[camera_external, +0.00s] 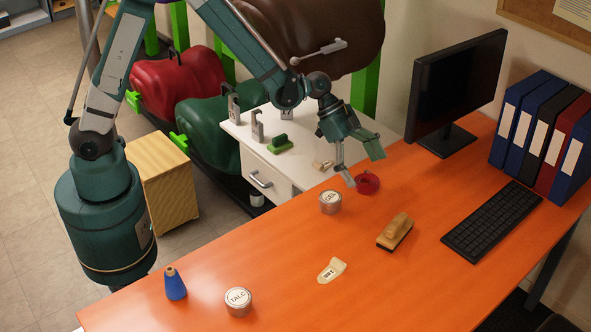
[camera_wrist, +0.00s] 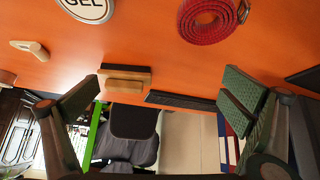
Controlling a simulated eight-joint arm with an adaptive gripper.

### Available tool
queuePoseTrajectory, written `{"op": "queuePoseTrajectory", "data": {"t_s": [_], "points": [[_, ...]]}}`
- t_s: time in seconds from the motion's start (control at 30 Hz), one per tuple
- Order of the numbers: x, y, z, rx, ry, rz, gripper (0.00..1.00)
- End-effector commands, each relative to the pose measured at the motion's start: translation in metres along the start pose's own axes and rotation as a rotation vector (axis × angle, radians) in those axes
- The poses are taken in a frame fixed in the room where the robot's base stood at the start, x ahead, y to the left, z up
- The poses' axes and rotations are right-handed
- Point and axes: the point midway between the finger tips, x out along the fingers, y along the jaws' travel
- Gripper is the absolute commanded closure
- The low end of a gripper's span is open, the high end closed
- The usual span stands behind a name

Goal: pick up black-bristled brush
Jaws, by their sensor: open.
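The black-bristled brush (camera_external: 396,230) has a wooden back and handle and dark bristles along its lower edge. It lies on the orange table, right of its middle, and also shows in the wrist view (camera_wrist: 125,76) near the far table edge. My gripper (camera_external: 357,162) is open and empty. It is above the table's back edge, behind and left of the brush, close to a red coiled strap. In the wrist view its two fingers (camera_wrist: 165,95) are spread wide, and the brush appears between them, nearer the left finger, at a distance.
Near my gripper are the red coiled strap (camera_external: 367,183) and a GEL tin (camera_external: 330,202). A keyboard (camera_external: 492,222) and monitor (camera_external: 455,85) stand right. Table between brush and GEL tin is clear.

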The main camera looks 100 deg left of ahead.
Motion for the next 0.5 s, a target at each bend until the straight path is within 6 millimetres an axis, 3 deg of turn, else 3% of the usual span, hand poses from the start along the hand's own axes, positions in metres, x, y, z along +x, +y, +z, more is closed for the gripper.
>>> {"op": "queuePoseTrajectory", "data": {"t_s": [0.5], "points": [[0.069,0.073,-0.082,0.057,-0.241,0.001,0.0]]}}
